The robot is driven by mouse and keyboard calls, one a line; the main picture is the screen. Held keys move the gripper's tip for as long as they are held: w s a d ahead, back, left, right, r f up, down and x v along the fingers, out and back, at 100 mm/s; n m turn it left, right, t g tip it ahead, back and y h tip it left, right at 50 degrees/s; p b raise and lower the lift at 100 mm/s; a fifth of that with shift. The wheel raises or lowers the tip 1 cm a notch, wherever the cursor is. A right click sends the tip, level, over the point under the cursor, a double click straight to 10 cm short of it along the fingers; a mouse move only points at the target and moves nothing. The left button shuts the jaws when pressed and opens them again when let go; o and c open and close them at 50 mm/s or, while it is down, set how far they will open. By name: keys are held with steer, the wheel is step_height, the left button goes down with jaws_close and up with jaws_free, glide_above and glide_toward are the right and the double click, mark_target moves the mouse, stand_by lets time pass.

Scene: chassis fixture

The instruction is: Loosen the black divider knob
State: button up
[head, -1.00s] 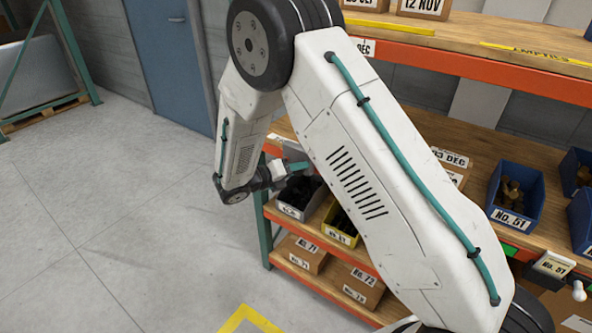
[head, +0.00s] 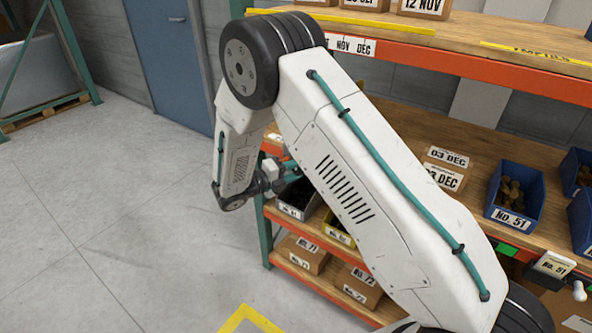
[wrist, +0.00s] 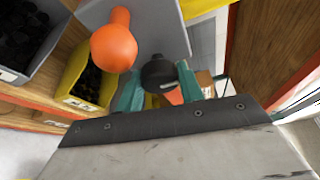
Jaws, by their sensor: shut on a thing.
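The black divider knob (wrist: 158,72) shows in the wrist view between the two teal fingers of my gripper (wrist: 160,82). The fingers are shut on it, one on each side. The knob sits in front of a grey panel (wrist: 160,30). In the head view my gripper is small and mostly hidden behind my arm, beside the shelf's left end, and I cannot make out the knob there.
An orange ball-ended handle (wrist: 113,46) stands close to the left of the knob. A yellow bin (wrist: 84,80) and a grey bin (head: 297,197) of dark parts stand on the shelf. A blue bin (head: 514,195) is farther right. The floor (head: 110,230) at left is clear.

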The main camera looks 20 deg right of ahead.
steer(key=o, duration=0.7)
steer(key=v, duration=0.8)
